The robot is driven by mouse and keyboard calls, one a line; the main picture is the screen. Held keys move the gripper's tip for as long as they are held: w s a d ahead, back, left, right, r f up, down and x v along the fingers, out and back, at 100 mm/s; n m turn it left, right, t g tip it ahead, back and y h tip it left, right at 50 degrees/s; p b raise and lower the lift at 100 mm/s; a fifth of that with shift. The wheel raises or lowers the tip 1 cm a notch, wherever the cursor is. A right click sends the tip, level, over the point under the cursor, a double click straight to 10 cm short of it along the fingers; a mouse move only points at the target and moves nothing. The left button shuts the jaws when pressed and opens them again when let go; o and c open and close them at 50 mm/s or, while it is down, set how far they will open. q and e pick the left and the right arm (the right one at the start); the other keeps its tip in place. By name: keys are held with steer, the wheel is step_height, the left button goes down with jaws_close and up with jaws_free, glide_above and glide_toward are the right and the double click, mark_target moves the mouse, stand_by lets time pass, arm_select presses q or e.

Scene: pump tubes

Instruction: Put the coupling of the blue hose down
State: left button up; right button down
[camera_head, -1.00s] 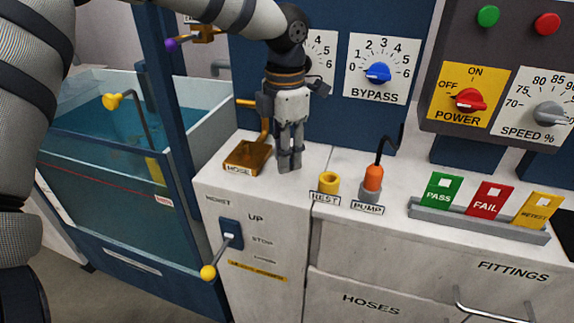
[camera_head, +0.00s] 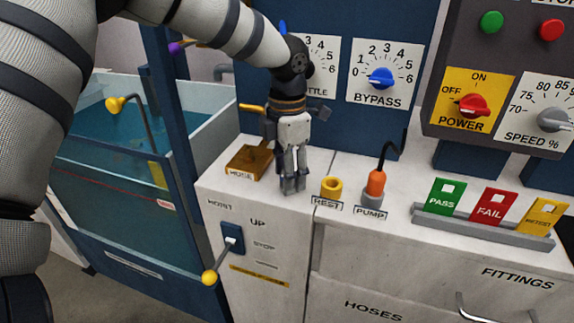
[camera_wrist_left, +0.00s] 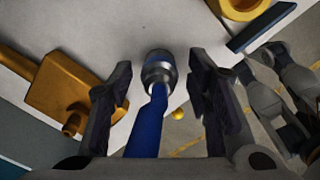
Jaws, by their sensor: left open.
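The blue hose (camera_wrist_left: 147,136) runs up the middle of the left wrist view to its silver metal coupling (camera_wrist_left: 158,72). The coupling lies between my left gripper's (camera_wrist_left: 160,85) two dark fingers, with visible gaps on both sides. Behind it is the white counter top; I cannot tell whether it touches it. In the head view my left gripper (camera_head: 294,188) points down at the counter, between the brass HOSE block (camera_head: 249,161) and the yellow REST ring (camera_head: 331,187). The coupling is not clearly seen there; a blue tip shows above the wrist.
The orange PUMP plug (camera_head: 376,183) with a black cable stands right of the REST ring. The hoist lever (camera_head: 222,262) sticks out from the cabinet front. A water tank (camera_head: 110,150) is at the left. The PASS, FAIL and RETEST tags stand on a rail (camera_head: 480,228) at the right.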

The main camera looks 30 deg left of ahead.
arm_select(q)
step_height(320, 180, up, 12)
steer(key=shift+r, duration=0.15)
stand_by(0.4)
